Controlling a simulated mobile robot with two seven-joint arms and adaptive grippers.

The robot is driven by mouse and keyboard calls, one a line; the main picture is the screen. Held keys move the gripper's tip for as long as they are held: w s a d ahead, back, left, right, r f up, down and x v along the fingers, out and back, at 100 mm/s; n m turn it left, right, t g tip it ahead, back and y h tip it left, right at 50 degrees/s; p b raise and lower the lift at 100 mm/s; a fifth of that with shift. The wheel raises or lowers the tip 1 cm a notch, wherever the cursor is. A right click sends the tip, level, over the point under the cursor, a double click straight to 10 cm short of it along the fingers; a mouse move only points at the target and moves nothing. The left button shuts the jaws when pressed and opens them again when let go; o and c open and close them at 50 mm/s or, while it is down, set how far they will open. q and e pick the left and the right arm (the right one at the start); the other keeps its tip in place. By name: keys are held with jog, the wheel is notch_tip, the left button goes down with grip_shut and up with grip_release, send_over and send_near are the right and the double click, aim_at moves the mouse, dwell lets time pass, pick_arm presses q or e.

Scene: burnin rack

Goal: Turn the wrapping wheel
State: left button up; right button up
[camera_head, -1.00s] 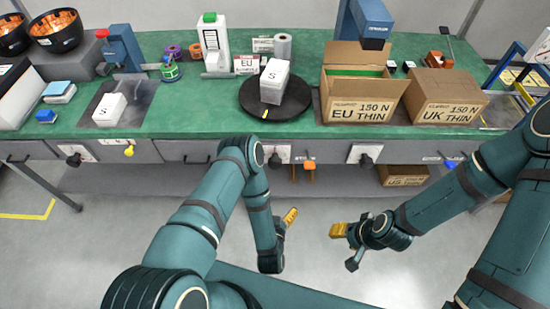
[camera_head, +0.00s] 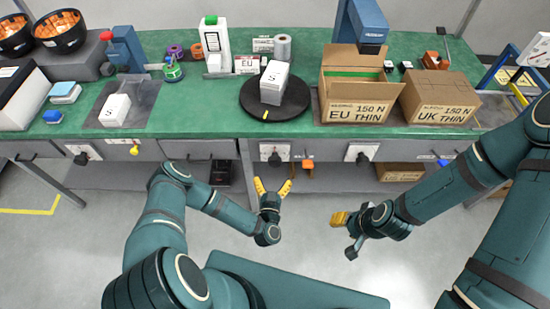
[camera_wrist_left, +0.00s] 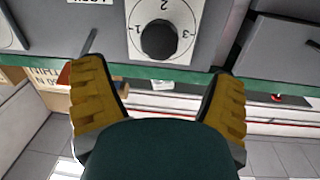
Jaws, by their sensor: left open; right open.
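A round black turntable (camera_head: 254,103) with a yellow mark on its front edge sits on the green bench; it may be the wrapping wheel. A white box marked S (camera_head: 274,84) stands on it. Below, on the bench front, is a black knob (camera_head: 275,158) on a white plate. My left gripper (camera_head: 272,186) is open and empty, in front of and below this knob. In the left wrist view, a black knob (camera_wrist_left: 159,40) on a dial numbered 1, 2, 3 shows just beyond and between the open fingertips (camera_wrist_left: 158,78). My right gripper (camera_head: 344,235) is open and empty, low over the floor.
Open EU THIN carton (camera_head: 352,106) and closed UK THIN carton (camera_head: 440,108) stand right of the turntable. Another S box (camera_head: 114,110) lies on a dark mat at left. Similar knobs (camera_head: 81,158) are along the bench front, with an orange part (camera_head: 308,164) close right of the middle one.

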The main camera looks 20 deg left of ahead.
aim_at(274, 164)
pick_arm(q)
jog(key=b+x, duration=0.1)
jog(key=x, duration=0.8)
jog(key=shift+w, duration=0.4)
jog(key=c, duration=1.2)
